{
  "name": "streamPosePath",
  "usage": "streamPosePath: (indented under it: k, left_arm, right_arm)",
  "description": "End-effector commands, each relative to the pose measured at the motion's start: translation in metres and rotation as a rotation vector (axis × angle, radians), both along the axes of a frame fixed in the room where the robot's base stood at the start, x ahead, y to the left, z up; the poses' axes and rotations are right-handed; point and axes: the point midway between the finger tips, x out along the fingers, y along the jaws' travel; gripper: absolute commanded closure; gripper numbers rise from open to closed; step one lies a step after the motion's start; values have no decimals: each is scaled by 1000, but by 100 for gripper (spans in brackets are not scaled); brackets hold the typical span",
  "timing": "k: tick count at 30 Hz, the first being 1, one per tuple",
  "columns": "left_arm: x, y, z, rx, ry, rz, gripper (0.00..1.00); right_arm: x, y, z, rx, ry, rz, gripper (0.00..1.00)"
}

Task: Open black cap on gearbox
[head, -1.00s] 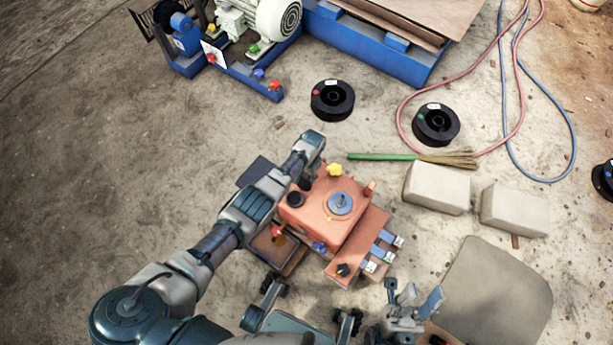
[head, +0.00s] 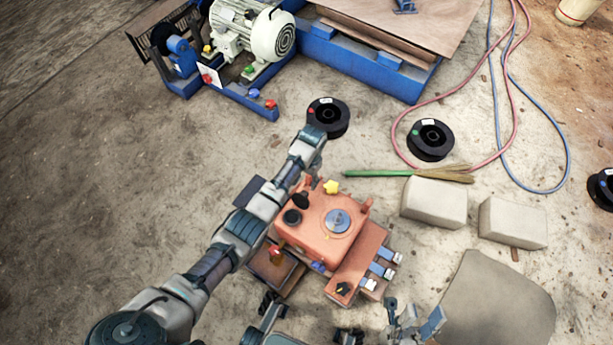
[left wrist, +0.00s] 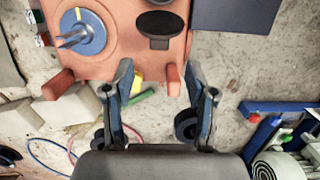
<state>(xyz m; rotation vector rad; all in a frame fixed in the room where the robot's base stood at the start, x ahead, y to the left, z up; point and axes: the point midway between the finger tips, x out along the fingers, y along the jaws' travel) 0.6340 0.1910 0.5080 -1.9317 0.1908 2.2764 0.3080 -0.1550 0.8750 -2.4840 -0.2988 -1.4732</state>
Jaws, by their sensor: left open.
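The orange gearbox (head: 322,225) stands on the ground in the head view. In the head view, my left gripper (head: 313,182) is at the gearbox's far edge, partly hidden by the arm. My right gripper (head: 412,318) has its fingers spread, low and right of the gearbox.
Black spools (head: 328,117), a broom (head: 410,174) and concrete blocks (head: 434,201) lie beyond. Bare ground is at left.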

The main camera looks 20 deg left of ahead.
Motion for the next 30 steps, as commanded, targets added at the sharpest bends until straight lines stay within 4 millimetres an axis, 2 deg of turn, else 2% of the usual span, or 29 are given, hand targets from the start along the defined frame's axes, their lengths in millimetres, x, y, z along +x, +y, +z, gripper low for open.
streamPosePath:
  k: [4,12,13,17,19,20,23,25,27,29,30]
  left_arm:
    - [2,0,13,0,-1,0,44]
    - [3,0,15,0,0,0,44]
    - [3,0,15,-1,0,0,46]
    - [-1,0,14,-1,-6,1,79]
    - [-8,1,11,-2,-19,2,96]
    - [-12,1,9,-3,-26,3,100]
    - [-34,3,-3,-5,-62,6,100]
    - [-56,5,-15,-9,-93,10,100]
    - [-82,7,-28,-11,-123,13,100]
    - [-106,9,-39,-12,-146,15,100]
    - [-124,10,-46,-14,-160,15,100]
  right_arm:
    - [0,0,0,0,0,0,60]
    - [0,0,0,0,1,1,60]
    - [2,0,-1,0,3,1,60]
    - [5,2,-1,-12,26,2,60]
    - [16,7,-6,-34,79,6,60]
    - [22,9,-9,-49,115,8,60]
    - [51,20,-31,-113,282,15,60]
    - [72,27,-57,-169,437,21,60]
    - [89,31,-90,-227,606,25,60]
    - [99,32,-123,-275,756,27,60]
    - [103,32,-145,-306,854,28,60]
